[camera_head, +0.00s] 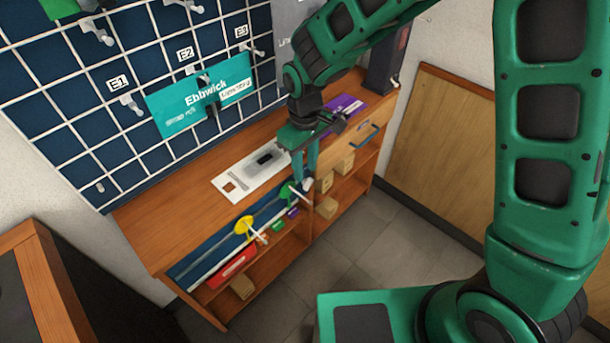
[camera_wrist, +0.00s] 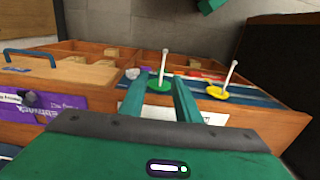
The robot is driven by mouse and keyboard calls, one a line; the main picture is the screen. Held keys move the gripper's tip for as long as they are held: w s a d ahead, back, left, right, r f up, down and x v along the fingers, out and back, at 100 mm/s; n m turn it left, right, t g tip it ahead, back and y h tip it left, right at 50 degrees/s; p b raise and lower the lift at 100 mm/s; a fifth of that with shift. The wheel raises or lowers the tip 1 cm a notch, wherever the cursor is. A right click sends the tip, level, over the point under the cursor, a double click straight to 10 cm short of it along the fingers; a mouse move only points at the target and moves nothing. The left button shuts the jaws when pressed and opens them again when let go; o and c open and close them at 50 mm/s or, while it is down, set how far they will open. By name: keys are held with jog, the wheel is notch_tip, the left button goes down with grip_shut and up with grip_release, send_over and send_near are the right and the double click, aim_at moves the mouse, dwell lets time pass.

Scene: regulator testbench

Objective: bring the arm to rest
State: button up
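My gripper (camera_head: 304,180) is at the end of my green arm, pointing down over the front edge of the wooden bench. In the wrist view its two green fingers (camera_wrist: 160,80) are apart, with no object visibly held between them. A green disc with a white rod (camera_head: 286,193) is close to the fingertips. It also shows in the wrist view (camera_wrist: 159,85), between and just beyond the tips. Whether the fingers touch it, I cannot tell. My arm is extended over the bench, bent at the elbow.
A yellow disc with a white rod (camera_head: 243,225) is to the left along the bench front. A white panel (camera_head: 250,175) lies on the bench top (camera_head: 150,225). A teal Ebbwick board (camera_head: 180,108) hangs on the grid wall. The grey floor (camera_head: 370,250) in front is clear.

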jog(key=shift+r, duration=0.5)
jog(key=s+d+r+m, duration=0.2)
jog(key=d+r, duration=0.2)
jog(key=d, duration=0.4)
jog(key=s+d+r+m, duration=0.1)
jog(key=d+r+m, duration=0.2)
jog(key=d, duration=0.6)
jog(key=s+d+r+m, duration=0.2)
jog(key=d+r, duration=0.2)
jog(key=d, duration=0.4)
jog(key=s+d+r+m, duration=0.2)
jog(key=s+d+m, duration=0.2)
jog(key=s, duration=0.5)
jog(key=s+d+r+m, duration=0.1)
jog(key=s+d+m, duration=0.3)
jog(key=s+d, duration=0.5)
jog(key=shift+s+r, duration=0.35)
